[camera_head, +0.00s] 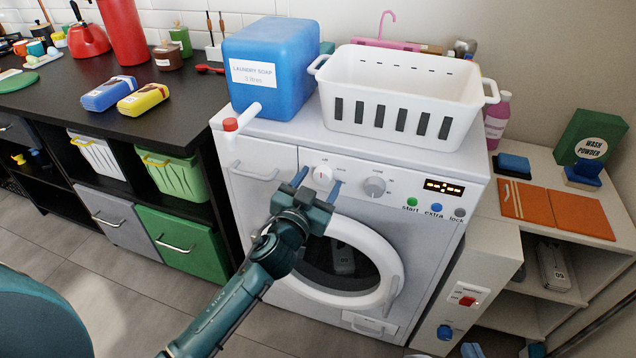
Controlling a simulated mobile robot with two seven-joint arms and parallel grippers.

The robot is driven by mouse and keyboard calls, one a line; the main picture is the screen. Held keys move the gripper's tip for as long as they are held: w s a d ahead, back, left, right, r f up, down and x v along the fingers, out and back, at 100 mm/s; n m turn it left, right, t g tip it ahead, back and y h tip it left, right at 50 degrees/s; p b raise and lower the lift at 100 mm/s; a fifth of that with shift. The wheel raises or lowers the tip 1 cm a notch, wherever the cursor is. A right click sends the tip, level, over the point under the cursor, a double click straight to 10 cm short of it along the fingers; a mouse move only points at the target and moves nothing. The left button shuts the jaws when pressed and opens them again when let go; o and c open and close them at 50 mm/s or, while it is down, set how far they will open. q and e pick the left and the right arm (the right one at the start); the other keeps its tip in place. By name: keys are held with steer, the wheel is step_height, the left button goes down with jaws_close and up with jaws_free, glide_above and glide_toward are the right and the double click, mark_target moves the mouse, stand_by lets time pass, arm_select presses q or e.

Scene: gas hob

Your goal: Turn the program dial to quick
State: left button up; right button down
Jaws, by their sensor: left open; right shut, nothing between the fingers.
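The washing machine (265,215) stands in the middle with its control panel facing me. The panel has a white dial with a red mark (323,174) and, to its right, a grey dial (374,187). The labels around both dials are too small to read, so I cannot tell which is the program dial. My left gripper (317,184) is open at the white dial, with one finger on each side of it in the picture. Whether the fingers touch the dial cannot be told. My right gripper is not in view.
On the machine stand a blue laundry soap container (268,85) with a spout and a white basket (410,95). Green, blue and grey buttons and a lit display (444,188) are right of the dials. The round door (345,265) is below my gripper.

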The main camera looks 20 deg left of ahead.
arm_select(q)
steer(key=c, duration=1)
